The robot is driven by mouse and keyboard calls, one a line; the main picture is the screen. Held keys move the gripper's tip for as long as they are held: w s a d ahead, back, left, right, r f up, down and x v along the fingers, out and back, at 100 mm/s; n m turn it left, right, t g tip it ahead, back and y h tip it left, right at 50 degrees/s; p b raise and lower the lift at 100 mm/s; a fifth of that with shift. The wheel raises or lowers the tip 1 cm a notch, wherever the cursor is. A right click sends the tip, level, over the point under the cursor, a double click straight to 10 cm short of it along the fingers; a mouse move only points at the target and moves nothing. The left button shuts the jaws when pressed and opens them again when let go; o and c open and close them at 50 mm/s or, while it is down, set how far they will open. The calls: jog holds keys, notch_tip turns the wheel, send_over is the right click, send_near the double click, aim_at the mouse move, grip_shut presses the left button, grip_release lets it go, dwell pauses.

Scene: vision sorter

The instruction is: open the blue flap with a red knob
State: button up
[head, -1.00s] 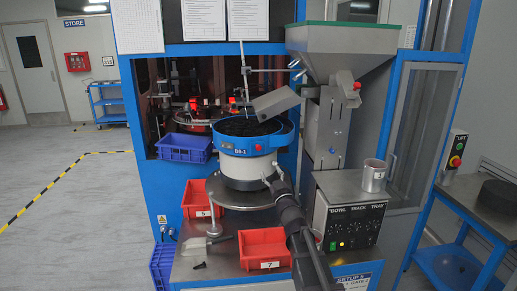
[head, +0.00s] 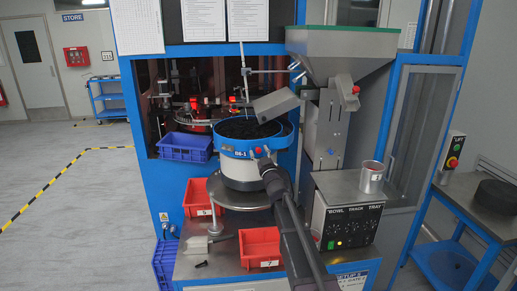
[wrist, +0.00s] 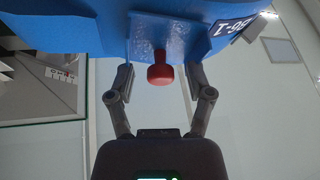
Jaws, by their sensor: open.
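The blue flap (wrist: 150,38) is on the side of the blue bowl rim (head: 232,146), which is marked B6-1. Its red knob (wrist: 160,75) points towards my gripper (wrist: 158,80). The flap looks closed against the rim. My gripper is open, with one finger on each side of the knob and a gap visible on both sides. In the head view my gripper (head: 266,160) is at the bowl's front right and partly hides the flap; the knob shows only as a small red spot (head: 258,151).
Dark parts fill the bowl. A grey chute (head: 276,104) overhangs it, below a hopper (head: 340,55). Red bins (head: 262,262) and (head: 198,212) stand below the bowl. A control box (head: 350,215) and a metal cup (head: 371,177) are on the right.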

jog(key=shift+w+a+r, duration=0.1)
jog(key=shift+w+r, duration=0.05)
jog(key=shift+w, duration=0.25)
grip_shut()
